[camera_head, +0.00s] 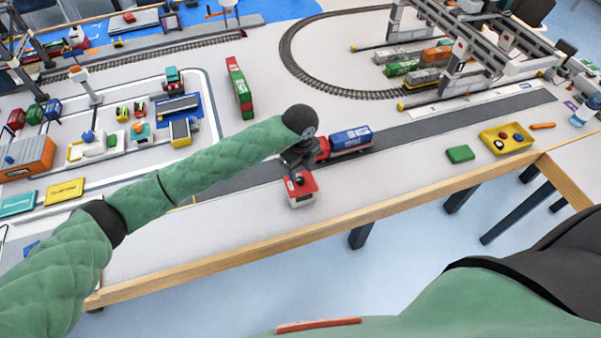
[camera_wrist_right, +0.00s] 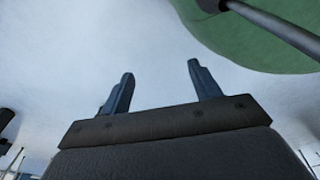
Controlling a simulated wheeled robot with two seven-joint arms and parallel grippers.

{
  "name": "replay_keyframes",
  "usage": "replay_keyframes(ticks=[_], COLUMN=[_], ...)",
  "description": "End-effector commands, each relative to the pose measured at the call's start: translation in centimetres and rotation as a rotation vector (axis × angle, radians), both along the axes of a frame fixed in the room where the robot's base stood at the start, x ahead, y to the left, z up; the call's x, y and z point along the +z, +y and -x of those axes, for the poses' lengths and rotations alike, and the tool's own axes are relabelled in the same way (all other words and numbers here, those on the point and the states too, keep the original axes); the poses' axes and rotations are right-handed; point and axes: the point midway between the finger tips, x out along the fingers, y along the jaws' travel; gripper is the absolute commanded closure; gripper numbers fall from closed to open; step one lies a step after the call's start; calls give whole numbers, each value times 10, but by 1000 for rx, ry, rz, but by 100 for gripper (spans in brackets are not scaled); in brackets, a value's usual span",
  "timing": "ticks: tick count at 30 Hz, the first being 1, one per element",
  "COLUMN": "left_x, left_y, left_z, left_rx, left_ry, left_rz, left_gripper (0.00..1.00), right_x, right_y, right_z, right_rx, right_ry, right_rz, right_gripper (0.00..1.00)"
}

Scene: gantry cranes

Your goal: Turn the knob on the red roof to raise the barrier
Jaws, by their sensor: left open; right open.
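A small booth with a red roof (camera_head: 303,188) and pale walls stands near the table's front edge in the head view. My left gripper (camera_head: 297,178) is over the red roof, pointing down, and its dark fingers cover part of the roof. The knob is hidden or too small to tell apart from the dark fingers. I cannot tell whether the fingers touch it. I cannot make out a barrier beside the booth. My right gripper (camera_wrist_right: 158,85) is open and empty in the right wrist view, with only pale floor beyond its fingers.
A truck with a red cab and blue container (camera_head: 350,140) stands on the grey road just behind the booth. A green block (camera_head: 460,154) and a yellow tray (camera_head: 507,138) lie to the right. The table's wooden front edge (camera_head: 400,202) is close. The tabletop between booth and green block is clear.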

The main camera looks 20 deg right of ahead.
Motion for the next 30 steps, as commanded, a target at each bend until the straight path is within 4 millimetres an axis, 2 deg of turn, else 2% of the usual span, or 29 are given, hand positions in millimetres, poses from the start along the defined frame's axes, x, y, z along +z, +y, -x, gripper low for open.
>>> replay_keyframes(ticks=[3,9,20,23,27,30], left_x=[-13,-30,-36,-36,-36,-36], left_y=[0,0,0,0,0,0], left_z=[1,0,0,0,0,0], left_rx=[1,0,-1,-1,-1,-1], left_ry=[4,2,1,1,1,1], left_rz=[-1,1,3,3,3,3], left_gripper=[55,55,55,70,98,99], right_x=[0,-4,-6,-6,-6,-6], right_y=[-3,-7,-8,-8,-8,-8], right_z=[18,35,40,41,41,42], right_rx=[0,0,0,0,0,0], right_ry=[14,25,28,28,29,30], right_rz=[2,4,5,5,5,5], right_gripper=[38,38,38,38,38,38])
